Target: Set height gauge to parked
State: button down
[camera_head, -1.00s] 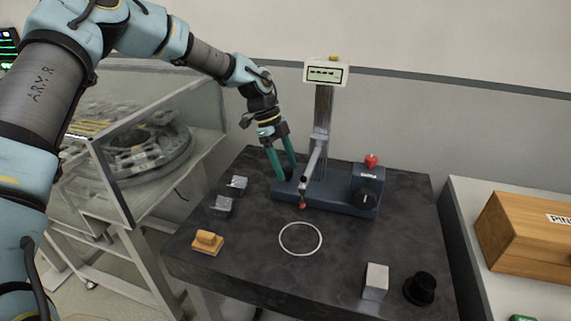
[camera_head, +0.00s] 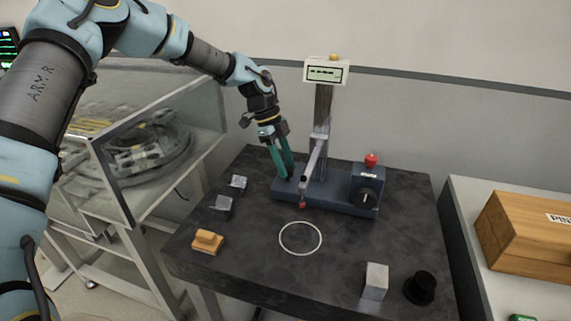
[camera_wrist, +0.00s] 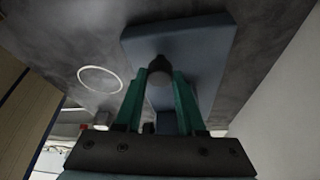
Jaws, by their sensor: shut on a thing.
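The height gauge (camera_head: 323,112) stands at the back of the dark table, with a blue base, an upright column and a display (camera_head: 326,73) on top. Its slanted arm ends in a red tip (camera_head: 303,205) low over the front edge of the base. My gripper (camera_head: 286,177) points down at the base's left end. In the wrist view my gripper (camera_wrist: 160,82) is shut on a small dark knob (camera_wrist: 159,66) there, partly hidden by the fingers.
A white circle (camera_head: 281,239) marks the table front. Two grey blocks (camera_head: 222,205) and an orange block (camera_head: 207,242) lie left. A light block (camera_head: 376,280) and a black knob-shaped piece (camera_head: 420,288) stand front right. A clear panel (camera_head: 160,145) screens a ring track at left.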

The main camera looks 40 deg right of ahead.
dwell(0.6)
jog(key=b, duration=0.3)
send_over(345, 192)
jog(key=w, duration=0.3)
jog(key=shift+s+a, duration=0.25)
jog(key=shift+a, duration=0.2)
jog(key=shift+s+d, duration=0.15)
jog(key=shift+s, duration=0.1)
jog(key=c, duration=0.8)
grip_release()
jog(key=shift+s+d, duration=0.1)
jog(key=shift+s, duration=0.05)
jog(key=o, duration=0.3)
jog(key=shift+w, duration=0.2)
jog(key=b+v, duration=0.3)
jog(key=v, duration=0.7)
jog(key=shift+w+r, duration=0.15)
jog(key=shift+r, duration=0.2)
